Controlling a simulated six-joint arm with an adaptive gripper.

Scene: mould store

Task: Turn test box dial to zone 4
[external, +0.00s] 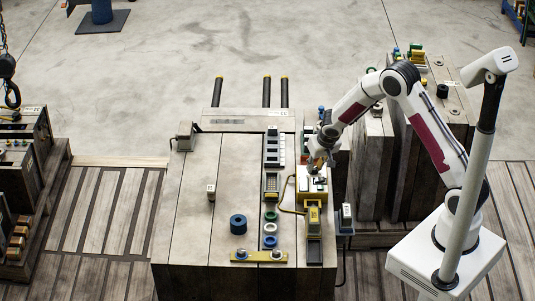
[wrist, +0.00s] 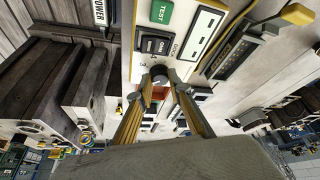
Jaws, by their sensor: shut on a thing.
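The test box (external: 313,185) is a white and yellow box at the right side of the wooden block top. In the wrist view its white face (wrist: 143,20) shows a green TEST button (wrist: 161,11), a black rocker switch (wrist: 155,45) and a display (wrist: 201,33). The dial (wrist: 159,73) is a small dark round knob at the lower end of this face. My gripper (wrist: 160,81) has its two fingertips closed on either side of the dial. In the external view my gripper (external: 319,163) reaches down onto the box. The dial's pointer and zone setting cannot be read clearly.
A yellow handheld unit (external: 313,215) stands in front of the box, with a cable beside it. Coloured rings (external: 270,228), a blue roll (external: 238,224) and a yellow bar (external: 258,257) lie nearby. The left of the block top is mostly clear.

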